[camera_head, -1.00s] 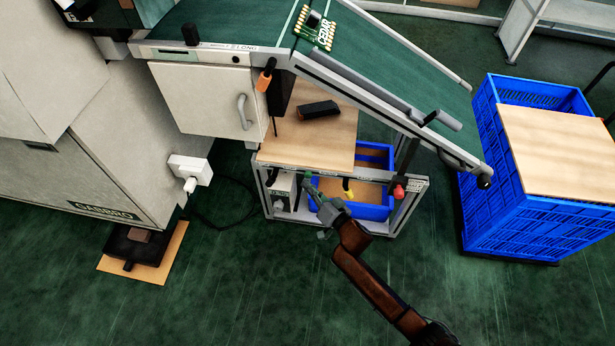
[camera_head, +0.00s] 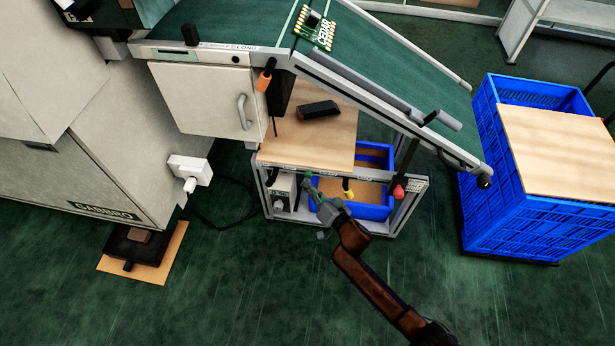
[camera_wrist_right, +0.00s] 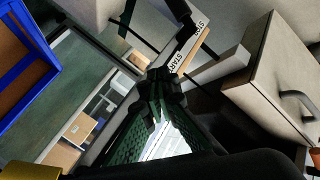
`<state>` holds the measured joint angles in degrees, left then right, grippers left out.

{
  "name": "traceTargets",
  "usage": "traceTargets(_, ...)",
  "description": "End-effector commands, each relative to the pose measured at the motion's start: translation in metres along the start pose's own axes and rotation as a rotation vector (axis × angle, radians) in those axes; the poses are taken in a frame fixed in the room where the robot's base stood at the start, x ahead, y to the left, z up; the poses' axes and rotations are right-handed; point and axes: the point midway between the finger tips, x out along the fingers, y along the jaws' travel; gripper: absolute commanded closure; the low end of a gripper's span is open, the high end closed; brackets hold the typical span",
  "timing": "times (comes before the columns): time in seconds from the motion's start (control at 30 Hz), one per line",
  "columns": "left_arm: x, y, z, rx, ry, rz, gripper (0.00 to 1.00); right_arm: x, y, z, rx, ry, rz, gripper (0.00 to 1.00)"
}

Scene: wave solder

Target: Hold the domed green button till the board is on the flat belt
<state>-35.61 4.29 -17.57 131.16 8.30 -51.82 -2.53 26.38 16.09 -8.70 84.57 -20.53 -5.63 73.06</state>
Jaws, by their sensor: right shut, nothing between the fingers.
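The board (camera_head: 314,27) is a green circuit board with gold edge pads. It lies at the top of the sloped green belt (camera_head: 400,75), close beside the pale seam where the flat belt (camera_head: 235,22) ends. My right gripper (camera_head: 309,181) is shut and empty, its tips at the front rail below the wooden shelf. A small green spot at its tips looks like the domed green button (camera_head: 308,174), mostly hidden. In the right wrist view the shut fingers (camera_wrist_right: 163,82) reach the rail beside a START label (camera_wrist_right: 183,58); the button is hidden there. My left gripper is out of view.
A blue bin (camera_head: 375,211) stands beneath. A blue crate (camera_head: 480,190) with a wooden lid stands right. A white cabinet door (camera_head: 200,100) is left.

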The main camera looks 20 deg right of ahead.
Motion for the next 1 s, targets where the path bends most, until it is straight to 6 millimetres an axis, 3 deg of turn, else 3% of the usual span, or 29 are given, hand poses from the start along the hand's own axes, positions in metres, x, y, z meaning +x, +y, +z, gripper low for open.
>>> traceTargets(1.0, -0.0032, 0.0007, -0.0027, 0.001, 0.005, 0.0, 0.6, 0.0064, 0.0048, -0.0055, 0.0, 0.0, 0.0, 1.0)
